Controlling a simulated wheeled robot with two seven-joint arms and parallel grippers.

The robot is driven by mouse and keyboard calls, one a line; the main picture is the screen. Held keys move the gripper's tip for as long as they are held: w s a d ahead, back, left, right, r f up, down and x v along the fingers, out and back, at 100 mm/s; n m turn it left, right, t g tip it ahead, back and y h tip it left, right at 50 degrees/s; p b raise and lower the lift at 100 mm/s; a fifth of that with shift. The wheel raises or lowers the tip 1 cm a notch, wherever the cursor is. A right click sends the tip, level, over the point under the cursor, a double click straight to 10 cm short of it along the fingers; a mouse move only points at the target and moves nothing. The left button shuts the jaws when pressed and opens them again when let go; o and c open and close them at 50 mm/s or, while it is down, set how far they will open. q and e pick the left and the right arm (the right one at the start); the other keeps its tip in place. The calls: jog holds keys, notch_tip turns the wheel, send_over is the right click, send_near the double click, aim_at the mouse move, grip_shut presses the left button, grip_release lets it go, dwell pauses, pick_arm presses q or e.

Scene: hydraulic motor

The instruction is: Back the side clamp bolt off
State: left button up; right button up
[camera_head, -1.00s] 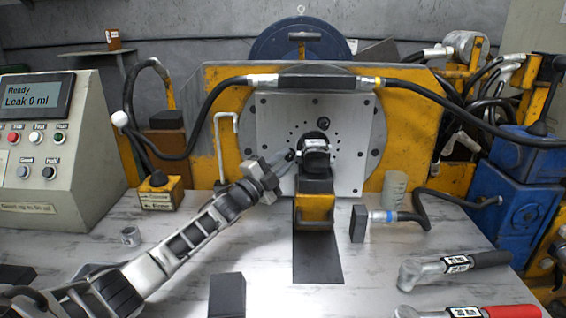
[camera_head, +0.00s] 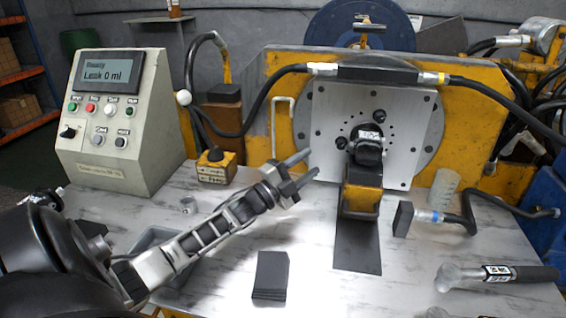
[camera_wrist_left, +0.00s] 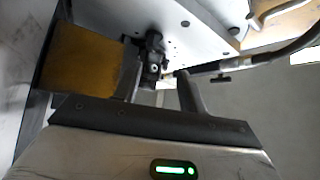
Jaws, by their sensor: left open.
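The dark motor (camera_head: 368,150) sits against the pale square plate (camera_head: 410,130), above a yellow-fronted support (camera_head: 360,200). A small dark knob or bolt head (camera_head: 341,142) shows just left of the motor; I cannot tell for sure that it is the side clamp bolt. My left gripper (camera_head: 310,163) is open and empty, its fingers pointing toward the motor from the left, apart from it. In the left wrist view the open fingers (camera_wrist_left: 160,92) frame a dark fitting (camera_wrist_left: 152,62) beyond them, beside a yellow block (camera_wrist_left: 82,62). My right gripper is out of view.
A hose with a black end block (camera_head: 403,218) and a grey cylinder (camera_head: 444,188) stand right of the support. A torque wrench (camera_head: 500,273) lies front right. The control box (camera_head: 110,120) reads "Leak 0 ml".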

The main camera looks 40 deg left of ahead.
pick_arm(q)
jog(key=s+a+p, duration=0.1)
jog(key=s+p, duration=0.1)
jog(key=s, duration=0.5)
jog(key=shift+a+p, duration=0.15)
jog(key=shift+p, duration=0.2)
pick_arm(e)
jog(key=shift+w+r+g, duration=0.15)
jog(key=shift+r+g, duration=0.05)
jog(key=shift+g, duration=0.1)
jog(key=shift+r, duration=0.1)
